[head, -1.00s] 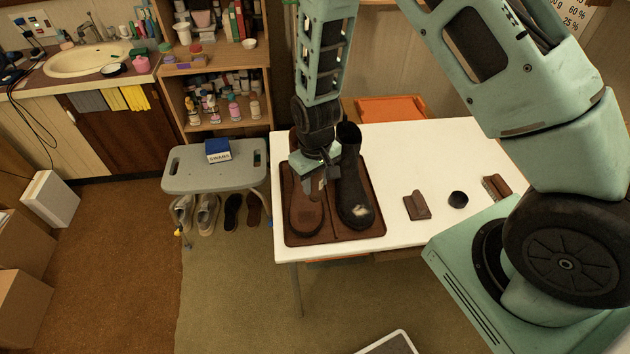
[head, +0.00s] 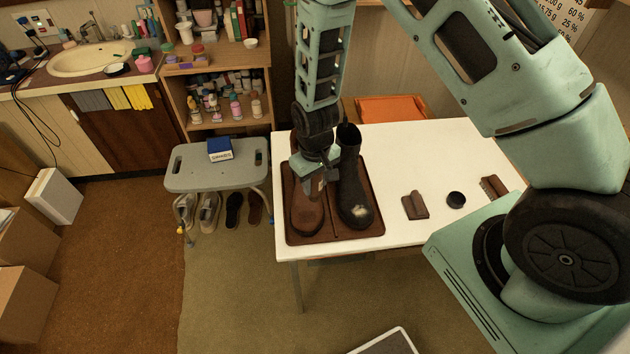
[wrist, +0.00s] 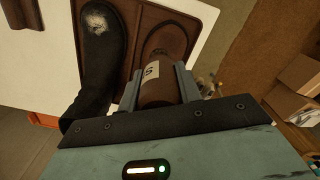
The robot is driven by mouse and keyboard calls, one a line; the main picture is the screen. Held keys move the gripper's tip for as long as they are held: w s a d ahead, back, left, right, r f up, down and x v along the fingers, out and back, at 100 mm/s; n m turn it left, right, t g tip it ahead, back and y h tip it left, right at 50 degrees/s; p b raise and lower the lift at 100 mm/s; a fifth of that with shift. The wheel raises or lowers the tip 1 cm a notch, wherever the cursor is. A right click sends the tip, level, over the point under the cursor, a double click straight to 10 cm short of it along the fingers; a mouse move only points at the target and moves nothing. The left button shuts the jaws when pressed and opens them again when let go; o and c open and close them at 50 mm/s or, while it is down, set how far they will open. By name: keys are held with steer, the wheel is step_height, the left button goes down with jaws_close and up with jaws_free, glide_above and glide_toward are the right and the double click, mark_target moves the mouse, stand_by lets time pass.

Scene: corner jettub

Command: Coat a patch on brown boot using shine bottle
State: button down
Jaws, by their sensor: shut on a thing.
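My gripper (head: 322,184) is above the boot's shaft side and hides that part in the head view. In the wrist view my gripper (wrist: 160,92) is shut on the shine bottle (wrist: 157,88), a brown cylinder with a pale label. The brown boot (wrist: 168,38) shows just beyond the bottle there. I cannot tell whether the bottle touches the boot.
A black boot (head: 355,205) with a pale scuffed toe stands close on the right. A brown block (head: 415,206), a round black tin (head: 455,200) and a brush (head: 494,187) lie farther right on the table (head: 430,150). A grey stool (head: 190,177) carries a blue box (head: 220,149).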

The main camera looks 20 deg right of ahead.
steer(key=shift+r+p, duration=0.25)
steer(key=shift+p, duration=0.3)
